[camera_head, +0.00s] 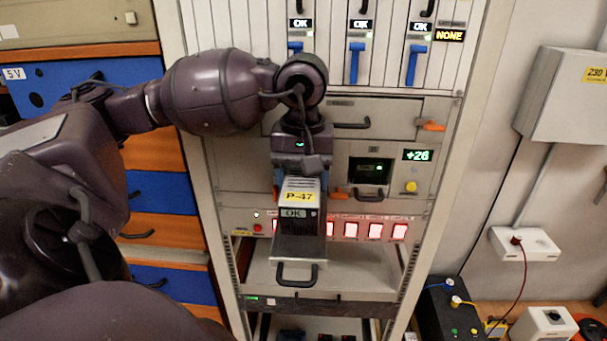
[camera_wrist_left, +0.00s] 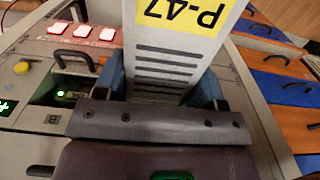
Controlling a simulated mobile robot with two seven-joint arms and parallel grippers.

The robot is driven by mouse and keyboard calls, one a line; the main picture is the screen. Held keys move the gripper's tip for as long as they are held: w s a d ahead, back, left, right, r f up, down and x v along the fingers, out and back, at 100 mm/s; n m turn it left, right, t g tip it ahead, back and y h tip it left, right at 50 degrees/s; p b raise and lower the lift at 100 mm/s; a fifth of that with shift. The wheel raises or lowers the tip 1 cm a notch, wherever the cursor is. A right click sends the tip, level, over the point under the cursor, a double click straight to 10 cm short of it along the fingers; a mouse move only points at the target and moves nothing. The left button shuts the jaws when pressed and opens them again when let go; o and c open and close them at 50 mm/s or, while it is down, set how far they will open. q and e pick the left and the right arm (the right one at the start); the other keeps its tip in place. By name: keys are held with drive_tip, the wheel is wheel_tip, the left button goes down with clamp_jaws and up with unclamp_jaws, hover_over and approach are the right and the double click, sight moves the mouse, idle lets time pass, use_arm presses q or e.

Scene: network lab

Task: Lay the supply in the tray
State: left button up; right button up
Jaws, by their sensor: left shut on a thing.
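The supply (camera_head: 299,226) is a grey box with a yellow P-47 label, an OK plate and a dark handle at its lower end. My left gripper (camera_head: 299,172) is shut on its upper end and holds it in front of the rack, handle end down. In the left wrist view the supply (camera_wrist_left: 160,68) shows its slotted face between the blue fingers. A pale tray (camera_head: 358,272) lies low in the rack, behind and beside the supply's lower end. The supply hides part of it, and I cannot tell whether they touch. My right gripper is not in view.
A row of lit red-framed switches (camera_head: 375,231) crosses the rack above the tray. A panel with a +26 display (camera_head: 415,155) and yellow button (camera_head: 411,186) is beside my gripper. Drawers (camera_head: 160,190) stand left; a black box (camera_head: 450,312) stands low right.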

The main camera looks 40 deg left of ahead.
use_arm(q)
drive_tip(key=shift+f+b, duration=0.65)
drive_tip(key=shift+f, duration=1.15)
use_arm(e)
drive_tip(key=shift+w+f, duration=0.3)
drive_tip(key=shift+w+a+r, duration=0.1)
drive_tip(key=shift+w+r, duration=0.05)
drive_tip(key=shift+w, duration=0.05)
use_arm(q)
drive_tip(key=shift+b, duration=0.4)
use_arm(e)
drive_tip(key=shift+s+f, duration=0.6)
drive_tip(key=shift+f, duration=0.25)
use_arm(q)
drive_tip(key=shift+d, duration=0.1)
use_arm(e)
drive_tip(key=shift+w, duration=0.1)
